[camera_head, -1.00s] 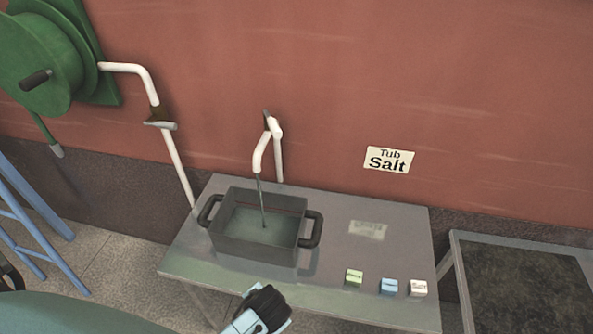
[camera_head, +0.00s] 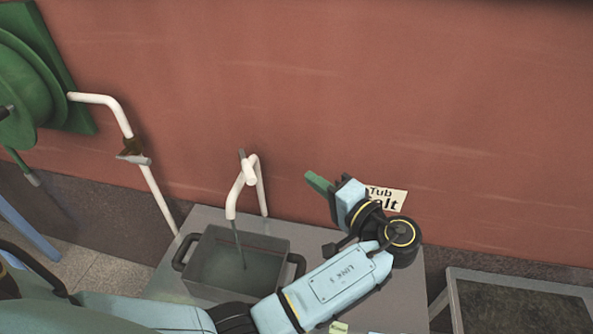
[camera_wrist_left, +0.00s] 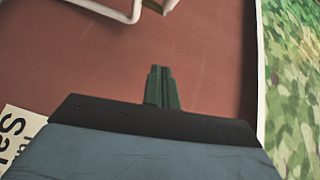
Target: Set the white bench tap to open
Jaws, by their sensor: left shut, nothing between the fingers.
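The white bench tap (camera_head: 247,180) is a bent white pipe rising behind the bench, with a small grey lever (camera_head: 241,155) standing up at its top. A thin dark line (camera_head: 240,245) runs from its spout down into the tub; I cannot tell if it is water. My left gripper (camera_head: 316,182) is shut and empty, its green fingers pointing left towards the tap from the right, clearly apart from it. In the left wrist view the shut fingers (camera_wrist_left: 160,86) point up towards the white tap pipe (camera_wrist_left: 112,12) at the top edge. My right gripper is not in view.
A grey tub (camera_head: 270,245) with dark handles stands on the metal bench (camera_head: 210,217) under the spout. Another white pipe with a valve (camera_head: 133,150) runs at left, near a green hose reel (camera_head: 28,85).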

